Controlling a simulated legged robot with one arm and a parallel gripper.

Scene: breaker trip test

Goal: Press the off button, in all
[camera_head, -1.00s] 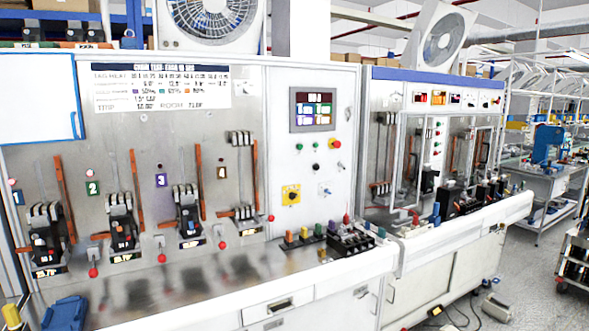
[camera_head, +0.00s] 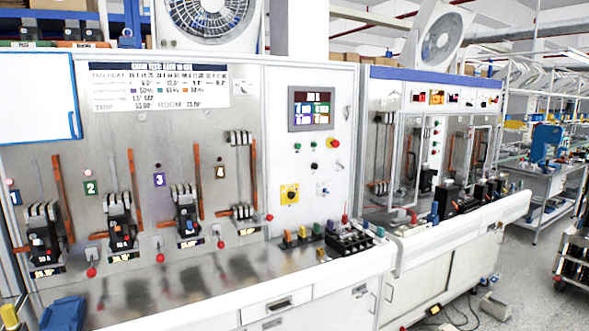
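The test bench's control panel (camera_head: 340,200) stands upright right of centre. Which one is the off button cannot be read. A lit display (camera_head: 311,109) sits above them and a yellow rotary switch (camera_head: 290,195) below. Breakers stand at numbered stations 1, 2 (camera_head: 120,221) and 3 (camera_head: 187,211); station 4 (camera_head: 243,212) has bare clamps and no breaker. Small red knobs (camera_head: 91,271) sit in front of the stations. My gripper is not in view.
A white-edged counter (camera_head: 260,297) runs along the bench front, with a black terminal block (camera_head: 350,241) and coloured blocks on it. A blue object (camera_head: 63,313) lies at lower left. A second bench (camera_head: 440,140) stands to the right. Grey floor is open at right, with cables near the bench.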

